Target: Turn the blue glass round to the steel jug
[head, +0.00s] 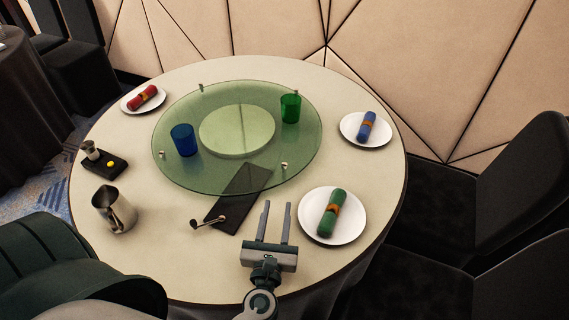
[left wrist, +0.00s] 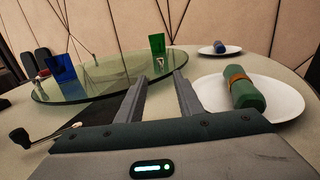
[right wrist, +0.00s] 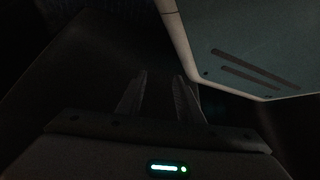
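The blue glass (head: 184,140) stands upright on the left part of the round green glass turntable (head: 215,181). It also shows in the left wrist view (left wrist: 62,69). The steel jug (head: 115,209) stands on the table at the left front, off the turntable. Small pegs stand at the turntable's edge, one of them a front peg (head: 284,166). My left gripper (head: 277,221) is open and empty over the front of the table, short of the turntable and left of the green napkin's plate. My right gripper (right wrist: 160,95) is open and empty in a dark place, seen only in the right wrist view.
A green glass (head: 290,108) stands on the turntable's right part. Plates with napkins (head: 315,230) ring the table. A small black device (head: 104,163) sits at left. Chairs stand at right.

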